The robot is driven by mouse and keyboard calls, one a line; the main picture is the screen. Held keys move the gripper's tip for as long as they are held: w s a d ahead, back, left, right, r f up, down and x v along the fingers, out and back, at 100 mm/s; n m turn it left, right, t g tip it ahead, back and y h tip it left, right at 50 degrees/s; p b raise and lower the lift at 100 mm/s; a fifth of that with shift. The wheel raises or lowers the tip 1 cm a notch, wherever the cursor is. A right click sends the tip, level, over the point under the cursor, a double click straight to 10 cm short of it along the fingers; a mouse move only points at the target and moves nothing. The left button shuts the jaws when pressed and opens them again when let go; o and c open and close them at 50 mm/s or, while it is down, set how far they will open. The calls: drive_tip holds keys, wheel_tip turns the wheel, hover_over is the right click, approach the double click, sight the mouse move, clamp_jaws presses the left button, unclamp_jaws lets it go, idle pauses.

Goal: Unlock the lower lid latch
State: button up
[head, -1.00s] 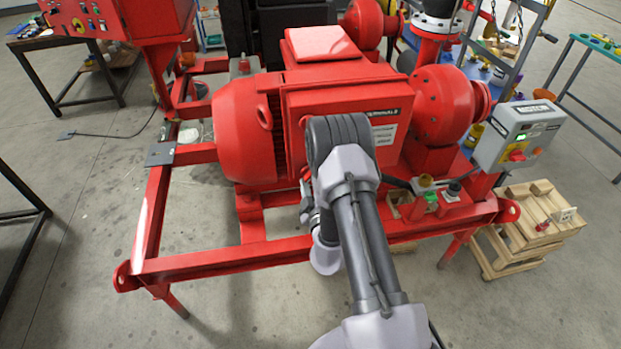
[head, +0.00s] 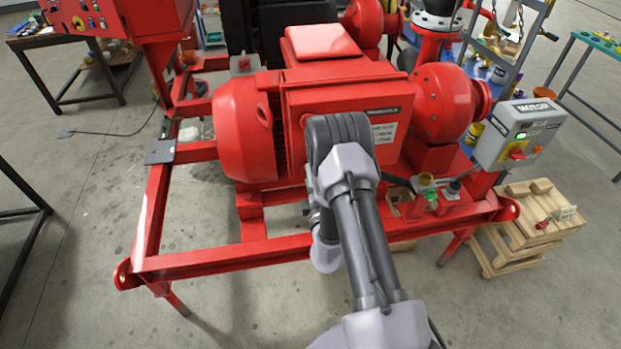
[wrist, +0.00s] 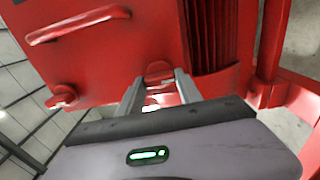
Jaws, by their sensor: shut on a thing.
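The red terminal box lid (head: 352,108) faces me on the motor and is partly hidden by my arm in the head view. In the wrist view the lid (wrist: 115,62) fills the upper left. My gripper (wrist: 160,82) has its two grey fingers at the lid's edge. It is shut on a small red latch (wrist: 158,70), the lower lid latch, whose grip part is partly hidden between the fingers. A second red latch (wrist: 62,97) sits at another lid edge, apart from my gripper. The head view hides my fingers behind the arm.
A red handle (wrist: 80,25) stands out from the lid. The ribbed motor housing (wrist: 212,35) is close beside the fingers. The red skid frame (head: 215,259) runs below my arm. A grey motor switch box (head: 518,135) stands at the right, above a wooden crate (head: 520,235).

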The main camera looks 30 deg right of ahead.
idle(0.4)
drive_tip(key=o, duration=1.4)
drive_tip(key=shift+w, duration=0.1)
